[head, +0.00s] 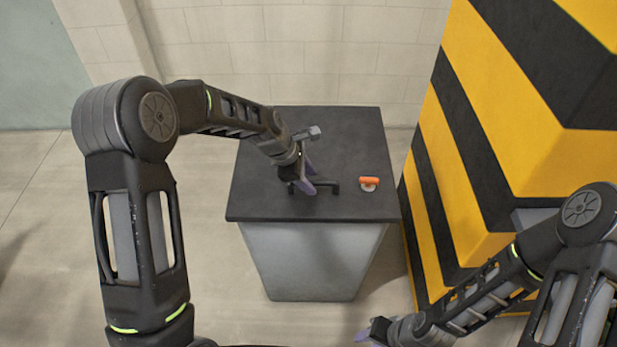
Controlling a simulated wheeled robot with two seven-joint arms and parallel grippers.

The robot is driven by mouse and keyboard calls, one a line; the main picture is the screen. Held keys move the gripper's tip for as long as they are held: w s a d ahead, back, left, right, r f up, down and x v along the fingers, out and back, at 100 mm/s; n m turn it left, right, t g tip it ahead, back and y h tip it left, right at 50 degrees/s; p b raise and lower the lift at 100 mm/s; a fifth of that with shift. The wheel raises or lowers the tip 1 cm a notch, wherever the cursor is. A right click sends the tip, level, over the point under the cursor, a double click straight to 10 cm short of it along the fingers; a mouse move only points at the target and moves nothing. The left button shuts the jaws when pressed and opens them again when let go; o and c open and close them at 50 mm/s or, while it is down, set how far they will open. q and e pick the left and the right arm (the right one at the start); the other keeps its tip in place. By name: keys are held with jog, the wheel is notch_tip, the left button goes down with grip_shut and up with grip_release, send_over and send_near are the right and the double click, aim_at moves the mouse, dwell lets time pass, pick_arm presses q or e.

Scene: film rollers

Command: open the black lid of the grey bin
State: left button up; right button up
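The grey bin (313,260) stands on the floor in the middle of the head view. Its black lid (345,135) lies flat across the top, shut. A black handle (333,185) is on the lid near its front edge. My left gripper (311,184) reaches down from the left, with its purple fingertips at the handle. The fingers partly cover the handle, so I cannot tell whether they grip it or are only around it. My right gripper (370,332) is low at the bottom edge, away from the bin; its fingers are partly out of frame.
A large yellow and black striped block (500,130) stands close on the bin's right. A pale block wall (300,50) is behind. The floor left of the bin is clear.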

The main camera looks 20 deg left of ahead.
pick_arm(q)
jog(key=shift+c, duration=0.6)
grip_shut()
dwell(0.8)
